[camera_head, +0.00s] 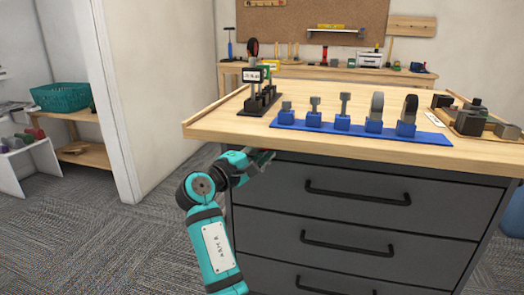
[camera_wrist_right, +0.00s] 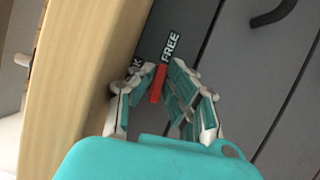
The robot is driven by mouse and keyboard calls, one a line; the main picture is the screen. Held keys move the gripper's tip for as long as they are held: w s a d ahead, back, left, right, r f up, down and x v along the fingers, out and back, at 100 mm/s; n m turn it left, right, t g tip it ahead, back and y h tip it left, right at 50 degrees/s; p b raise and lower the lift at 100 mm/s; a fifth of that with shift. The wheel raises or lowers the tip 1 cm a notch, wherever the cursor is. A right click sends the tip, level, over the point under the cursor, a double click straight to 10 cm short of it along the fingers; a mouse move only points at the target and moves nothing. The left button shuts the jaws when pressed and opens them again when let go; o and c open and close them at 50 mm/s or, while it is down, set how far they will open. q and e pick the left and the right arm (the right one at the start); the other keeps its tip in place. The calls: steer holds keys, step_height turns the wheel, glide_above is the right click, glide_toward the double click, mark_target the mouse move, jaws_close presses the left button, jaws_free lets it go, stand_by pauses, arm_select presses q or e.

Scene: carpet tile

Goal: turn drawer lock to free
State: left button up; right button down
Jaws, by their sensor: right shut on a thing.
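The drawer lock's red lever (camera_wrist_right: 157,84) shows in the right wrist view, on the dark grey cabinet front close under the wooden top. A white FREE label (camera_wrist_right: 171,47) stands just above and right of it; another label to its left is mostly hidden, with only a K showing. My right gripper (camera_wrist_right: 150,82) is closed around the lever, one finger on each side. In the head view my right gripper (camera_head: 264,156) is at the upper left corner of the drawer cabinet (camera_head: 320,170), and the lever is mostly hidden. My left gripper is out of view.
The wooden worktop (camera_head: 230,130) overhangs the gripper. It bears a blue rack (camera_head: 400,138) of tools, a black stand (camera_head: 262,104) and a wooden tray (camera_head: 472,130). Drawers with black handles (camera_head: 357,194) lie to the right. Carpet at left is open.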

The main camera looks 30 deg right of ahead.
steer(key=shift+d+r, duration=0.1)
steer(key=shift+r, duration=0.2)
steer(key=c, duration=1.4)
jaws_free()
steer(key=shift+f, duration=0.1)
steer(key=shift+o, duration=0.2)
steer(key=shift+d, duration=0.1)
